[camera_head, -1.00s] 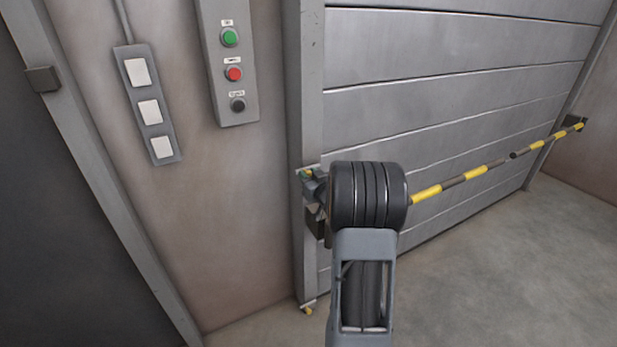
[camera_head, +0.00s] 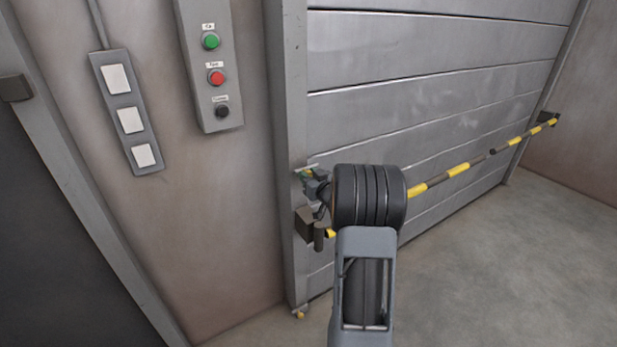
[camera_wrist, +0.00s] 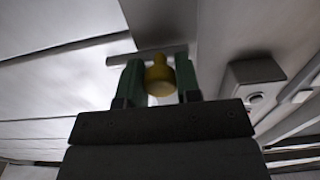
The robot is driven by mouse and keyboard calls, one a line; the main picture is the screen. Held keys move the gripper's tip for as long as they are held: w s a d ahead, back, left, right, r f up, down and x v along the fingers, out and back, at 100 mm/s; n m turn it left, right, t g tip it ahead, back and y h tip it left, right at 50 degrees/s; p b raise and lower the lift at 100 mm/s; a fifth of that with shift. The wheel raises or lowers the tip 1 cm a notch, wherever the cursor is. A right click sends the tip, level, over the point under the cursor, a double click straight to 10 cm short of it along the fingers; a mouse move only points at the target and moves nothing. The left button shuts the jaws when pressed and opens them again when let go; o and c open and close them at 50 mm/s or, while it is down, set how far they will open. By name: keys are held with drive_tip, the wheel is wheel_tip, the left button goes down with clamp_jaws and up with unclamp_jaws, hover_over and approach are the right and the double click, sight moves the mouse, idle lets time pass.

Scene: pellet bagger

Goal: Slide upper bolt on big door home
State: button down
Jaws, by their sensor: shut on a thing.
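The big door (camera_head: 420,55) is a grey panelled door, and it looks closed. The upper bolt (camera_head: 304,170) sits at its left edge by the frame post, partly hidden by my gripper. My gripper (camera_head: 311,180) is at this bolt, and my black wrist covers part of the door beside it. In the wrist view my gripper's green fingers (camera_wrist: 157,70) are shut on the bolt's yellow knob (camera_wrist: 159,83), one finger on each side. A pale bar, apparently the bolt's rod, runs across behind the knob. How far the rod reaches into the post is not clear.
A yellow-and-black barrier bar (camera_head: 458,168) crosses the door just right of my wrist. Its dark bracket (camera_head: 304,226) sits on the post below my gripper. A lower bolt (camera_head: 299,314) is near the floor. A button box (camera_head: 212,100) hangs on the left wall. The floor at right is clear.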

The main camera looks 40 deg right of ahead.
drive_tip(key=c, duration=1)
unclamp_jaws()
drive_tip(key=shift+d, duration=0.35)
drive_tip(key=shift+o, duration=0.9)
drive_tip(key=shift+a, duration=0.15)
drive_tip(key=s, duration=1.4)
drive_tip(key=shift+a+b, duration=0.3)
drive_tip(key=shift+a, duration=0.1)
drive_tip(key=shift+w, duration=0.1)
drive_tip(key=s+d+f+m+g+h, duration=0.3)
drive_tip(key=d+f+g+h, duration=0.2)
drive_tip(key=f+g, duration=0.15)
drive_tip(key=s+a+m+g+p, duration=0.1)
drive_tip(key=s+a+g+p, duration=0.1)
drive_tip(key=s+a+g, duration=0.3)
drive_tip(key=s+a+r+n+g+y+p, duration=0.1)
drive_tip(key=a+r, duration=0.3)
drive_tip(key=a, duration=0.5)
drive_tip(key=s+a+r+n+g+y+p, duration=0.1)
drive_tip(key=s+a+r+n+y+p, duration=0.1)
drive_tip(key=a+r, duration=0.3)
drive_tip(key=s+a+r+n+g+y+p, duration=0.1)
drive_tip(key=s+a+r+y+p, duration=0.1)
drive_tip(key=a, duration=1.1)
wheel_tip(320, 180, up, 3)
drive_tip(key=shift+r+n+y+p, duration=0.1)
drive_tip(key=shift+n+y+p, duration=0.35)
drive_tip(key=shift+p, duration=0.55)
